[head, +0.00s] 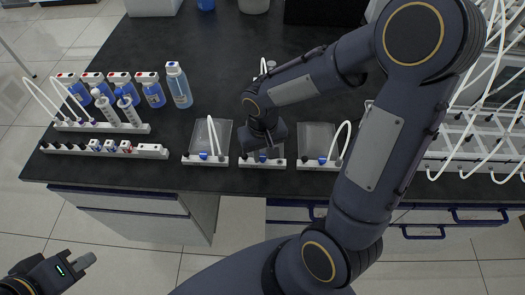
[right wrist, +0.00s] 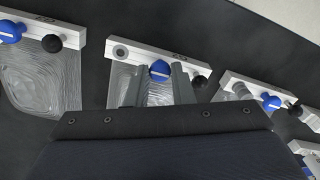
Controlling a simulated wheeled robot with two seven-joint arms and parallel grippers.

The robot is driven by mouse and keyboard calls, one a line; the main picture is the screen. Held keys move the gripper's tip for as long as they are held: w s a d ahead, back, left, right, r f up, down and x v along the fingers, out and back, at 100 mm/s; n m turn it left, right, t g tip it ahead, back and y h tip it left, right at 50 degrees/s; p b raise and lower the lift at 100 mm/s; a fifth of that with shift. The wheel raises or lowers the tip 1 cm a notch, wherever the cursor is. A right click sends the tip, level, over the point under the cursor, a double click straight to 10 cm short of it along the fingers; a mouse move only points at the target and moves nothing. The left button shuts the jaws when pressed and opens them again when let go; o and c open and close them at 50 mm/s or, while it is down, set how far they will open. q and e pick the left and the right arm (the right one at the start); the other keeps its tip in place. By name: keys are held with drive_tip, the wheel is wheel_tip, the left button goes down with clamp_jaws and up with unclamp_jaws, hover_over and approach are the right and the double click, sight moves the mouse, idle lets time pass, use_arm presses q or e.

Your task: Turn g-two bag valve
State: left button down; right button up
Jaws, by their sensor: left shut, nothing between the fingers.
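My right gripper (right wrist: 160,76) points down at the middle holder (right wrist: 120,50). Its fingers stand on either side of the middle blue valve (right wrist: 160,70), close to it; I cannot tell if they touch it. The middle bag (right wrist: 158,92) lies partly behind the fingers. The holder labels are too small to read, so I cannot tell which bag is g-two. My left gripper (head: 84,263) is shut and empty, low at the left, away from the bench.
The left bag (head: 221,131) and right bag (head: 317,136) flank the middle one, with white tubes arching over them. Bottles (head: 179,86) and syringe racks (head: 104,149) stand at the left. A white tube rack (head: 460,150) is at the right. The bench (head: 215,50) behind is mostly clear.

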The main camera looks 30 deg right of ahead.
clamp_jaws()
drive_tip(key=shift+n, duration=0.4)
drive_tip(key=n, duration=0.3)
drive_tip(key=shift+n, duration=0.3)
drive_tip(key=n, duration=0.4)
drive_tip(key=shift+n, duration=0.3)
drive_tip(key=n+p, duration=0.1)
drive_tip(key=n, duration=0.3)
drive_tip(key=n+p, duration=0.1)
drive_tip(key=n, duration=0.3)
drive_tip(key=shift+n, duration=0.6)
drive_tip(key=o, duration=0.8)
unclamp_jaws()
